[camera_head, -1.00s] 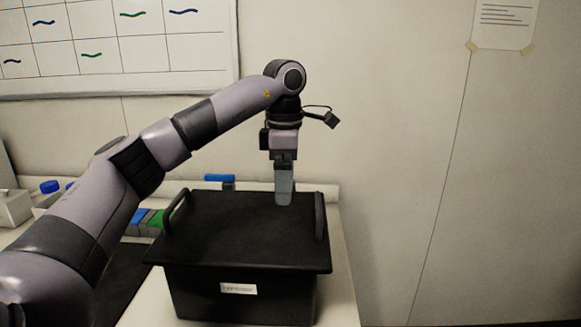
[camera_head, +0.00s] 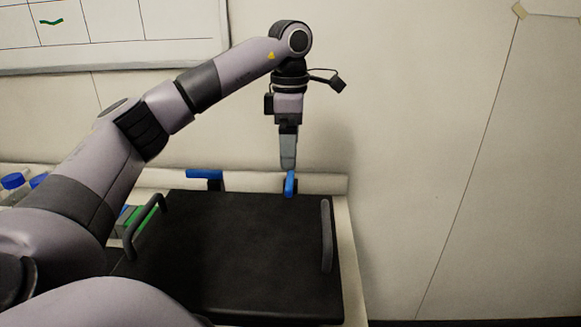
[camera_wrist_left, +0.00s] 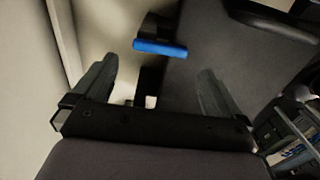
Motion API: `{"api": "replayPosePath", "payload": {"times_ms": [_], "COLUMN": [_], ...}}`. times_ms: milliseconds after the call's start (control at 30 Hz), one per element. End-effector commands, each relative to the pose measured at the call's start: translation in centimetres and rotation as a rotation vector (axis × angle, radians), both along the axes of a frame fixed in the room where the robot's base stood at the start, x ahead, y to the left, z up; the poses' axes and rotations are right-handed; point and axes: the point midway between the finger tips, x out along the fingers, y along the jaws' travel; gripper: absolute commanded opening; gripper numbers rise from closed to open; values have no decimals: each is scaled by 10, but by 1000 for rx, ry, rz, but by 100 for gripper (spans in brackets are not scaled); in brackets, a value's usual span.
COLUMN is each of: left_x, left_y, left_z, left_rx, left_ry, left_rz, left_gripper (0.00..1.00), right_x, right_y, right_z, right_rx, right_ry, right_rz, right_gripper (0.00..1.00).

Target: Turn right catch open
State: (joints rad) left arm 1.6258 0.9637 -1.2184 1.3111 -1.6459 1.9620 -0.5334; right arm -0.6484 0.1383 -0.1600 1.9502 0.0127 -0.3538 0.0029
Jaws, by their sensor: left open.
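A black box with a flat lid (camera_head: 245,245) stands on the bench. Two blue-handled catches are at its back edge. The left catch (camera_head: 205,174) lies crosswise along the edge. The right catch (camera_head: 291,184) has its blue handle pointing roughly front to back, at right angles to the left one. My left gripper (camera_head: 288,165) points down just above and behind the right catch, apart from it. In the left wrist view, the gripper (camera_wrist_left: 160,90) is open and empty, with the blue handle (camera_wrist_left: 160,48) ahead between its fingers. My right gripper is out of view.
Two dark carry handles (camera_head: 326,235) (camera_head: 143,225) stand up at the lid's sides. The wall rises close behind the bench. Blue-capped bottles (camera_head: 14,182) and a green and blue rack (camera_head: 127,222) are at the left.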

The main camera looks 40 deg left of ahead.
Motion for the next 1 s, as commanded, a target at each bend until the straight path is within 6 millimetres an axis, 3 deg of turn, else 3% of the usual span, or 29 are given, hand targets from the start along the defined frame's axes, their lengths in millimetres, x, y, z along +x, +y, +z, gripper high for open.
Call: {"api": "replayPosePath", "payload": {"times_ms": [400,800,833,933,1000], "left_x": [-1,-1,-1,-1,-1], "left_y": [1,0,0,0,0], "left_z": [-58,-69,-69,-69,-69], "left_rx": [1,-1,-1,0,0], "left_ry": [3,1,1,1,1], "left_rz": [1,1,1,1,1], "left_gripper": [100,100,97,64,61], "right_x": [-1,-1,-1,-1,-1], "right_y": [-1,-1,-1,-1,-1], "right_z": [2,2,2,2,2], "right_rx": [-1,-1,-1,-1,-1], "right_ry": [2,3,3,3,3], "right_rz": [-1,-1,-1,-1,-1], "right_gripper": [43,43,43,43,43]}}
